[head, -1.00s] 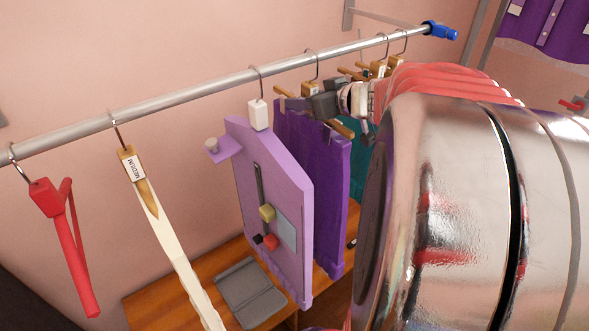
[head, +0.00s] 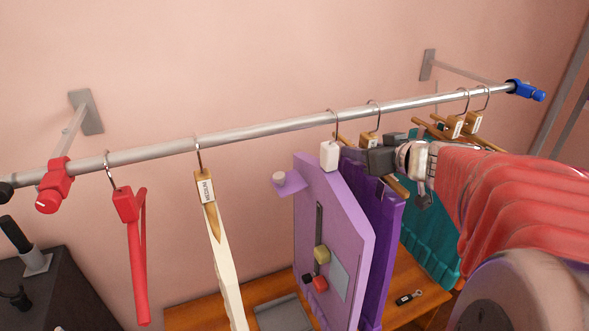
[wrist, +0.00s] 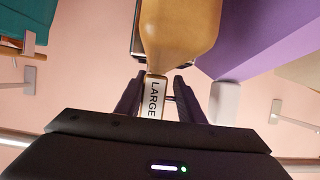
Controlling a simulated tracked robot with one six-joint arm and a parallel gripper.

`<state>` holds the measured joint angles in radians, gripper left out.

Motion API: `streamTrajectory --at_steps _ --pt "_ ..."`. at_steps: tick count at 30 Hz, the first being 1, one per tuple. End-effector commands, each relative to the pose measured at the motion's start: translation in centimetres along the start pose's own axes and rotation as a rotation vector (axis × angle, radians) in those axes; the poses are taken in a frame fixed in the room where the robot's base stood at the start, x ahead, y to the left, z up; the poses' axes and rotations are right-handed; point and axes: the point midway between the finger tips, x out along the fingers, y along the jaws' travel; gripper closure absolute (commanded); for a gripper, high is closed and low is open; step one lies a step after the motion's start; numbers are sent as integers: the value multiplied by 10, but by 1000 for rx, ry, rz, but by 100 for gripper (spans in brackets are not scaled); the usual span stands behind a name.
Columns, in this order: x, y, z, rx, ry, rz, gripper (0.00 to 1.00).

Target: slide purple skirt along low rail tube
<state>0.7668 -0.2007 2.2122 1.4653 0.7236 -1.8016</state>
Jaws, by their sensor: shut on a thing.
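The purple skirt (head: 383,250) hangs from the pale metal rail tube (head: 270,130) by a wooden hanger with a wire hook (head: 375,112). It is close behind the lavender board-like garment (head: 335,235), which partly hides it. My gripper (head: 385,165) is at the top of the purple skirt, just under the rail. In the wrist view my gripper (wrist: 157,88) is shut on the hanger's neck, with the LARGE tag (wrist: 153,98) between the fingers.
Left of the lavender piece hang a MEDIUM hanger with cream cloth (head: 228,270) and a red hanger (head: 136,260). Teal cloth (head: 428,235) hangs to the right. A red clamp (head: 54,185) and a blue end piece (head: 526,90) sit near the rail's ends. A wooden table (head: 400,308) is below.

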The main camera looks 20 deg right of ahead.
Motion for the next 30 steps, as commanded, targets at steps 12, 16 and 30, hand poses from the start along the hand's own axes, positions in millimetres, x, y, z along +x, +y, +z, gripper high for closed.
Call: streamTrajectory --at_steps 12,16,30 --pt "0 -19 -1 -1 1 0 96" --pt "0 -20 0 0 1 0 96" --pt "1 -20 2 0 1 0 96"
